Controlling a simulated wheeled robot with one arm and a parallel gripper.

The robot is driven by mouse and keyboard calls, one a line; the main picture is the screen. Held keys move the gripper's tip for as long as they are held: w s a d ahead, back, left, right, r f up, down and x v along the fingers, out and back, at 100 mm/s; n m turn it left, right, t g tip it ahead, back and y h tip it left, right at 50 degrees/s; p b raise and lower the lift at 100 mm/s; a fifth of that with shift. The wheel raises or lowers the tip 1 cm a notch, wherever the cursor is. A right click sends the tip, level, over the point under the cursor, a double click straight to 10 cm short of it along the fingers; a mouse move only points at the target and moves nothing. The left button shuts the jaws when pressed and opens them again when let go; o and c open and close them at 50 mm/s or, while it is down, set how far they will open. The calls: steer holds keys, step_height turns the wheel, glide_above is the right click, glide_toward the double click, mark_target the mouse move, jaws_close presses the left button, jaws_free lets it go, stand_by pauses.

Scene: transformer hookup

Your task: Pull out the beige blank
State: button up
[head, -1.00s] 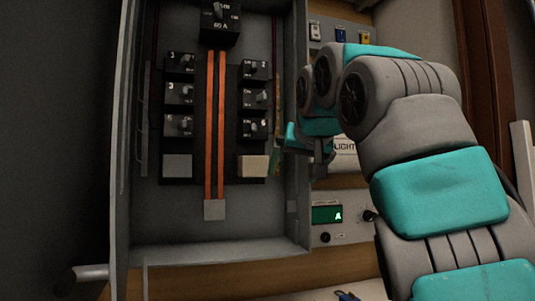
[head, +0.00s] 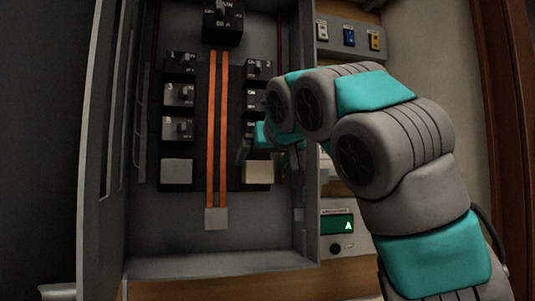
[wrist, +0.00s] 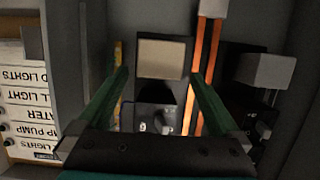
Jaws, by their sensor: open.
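The beige blank (head: 258,172) sits at the bottom of the right column of breakers in the grey panel box. In the wrist view the beige blank (wrist: 162,58) shows its flat face between and a little beyond my finger tips. My gripper (wrist: 160,76) is open, one green finger on each side of the blank's column, with nothing held. In the head view my arm covers much of the gripper and part of the right column. A light grey blank (head: 177,172) sits at the bottom of the left column.
Orange bars (head: 217,130) run down the middle, near one finger, to a pale block (head: 216,218). Black breakers (head: 177,128) fill the columns above the blanks. The box's right wall (head: 307,200) stands close to my arm. A labelled strip (wrist: 25,105) lies outside the box.

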mark_target(260, 166)
steer(key=shift+p+x, duration=0.3)
steer(key=shift+x, duration=2.05)
steer(key=c, duration=1.5)
steer(key=shift+s+d, duration=0.1)
steer(key=shift+s, duration=0.1)
steer(key=shift+s+b, duration=0.3)
steer(key=shift+b, duration=0.1)
steer(key=shift+s+d+b, duration=0.2)
steer(key=shift+s+b, duration=0.2)
steer(key=shift+s, duration=0.2)
steer(key=shift+s+d+b, duration=0.2)
steer(key=shift+s+b, duration=0.2)
steer(key=shift+s, duration=0.2)
steer(key=shift+s+d+b, duration=0.1)
steer(key=shift+s+b, duration=0.35)
steer(key=shift+s, duration=0.2)
steer(key=shift+s+d+b, duration=0.3)
steer(key=shift+s+b, duration=0.1)
steer(key=shift+s, duration=0.45)
steer(key=shift+s+d+b, duration=0.3)
steer(key=shift+s+b, duration=0.1)
steer(key=shift+s, duration=0.45)
